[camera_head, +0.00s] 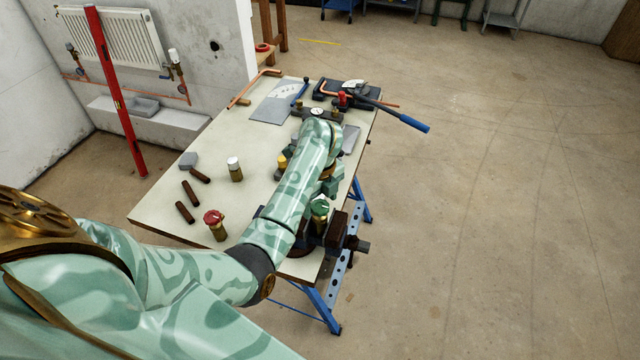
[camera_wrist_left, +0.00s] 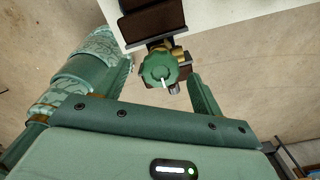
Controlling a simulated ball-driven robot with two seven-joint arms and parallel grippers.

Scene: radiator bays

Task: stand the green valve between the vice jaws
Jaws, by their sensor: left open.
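The green valve (camera_head: 320,208) has a green knob with a pale mark and a brass body below. In the head view it looks upright at the vice (camera_head: 335,238), with dark jaw parts on both sides of its body. The left wrist view shows the green knob (camera_wrist_left: 160,69) from above, beside a dark vice block (camera_wrist_left: 150,20). How its foot sits is hidden. My left gripper (camera_head: 328,183) is just above the valve. In the wrist view its open fingers (camera_wrist_left: 162,76) stand either side of the knob, with gaps. My right gripper is out of view.
A red-capped valve (camera_head: 215,224), a white-capped valve (camera_head: 235,169) and dark brown rods (camera_head: 190,192) stand or lie on the workbench (camera_head: 160,205). A blue-handled tool (camera_head: 400,117) overhangs the far right edge. Open floor lies to the right.

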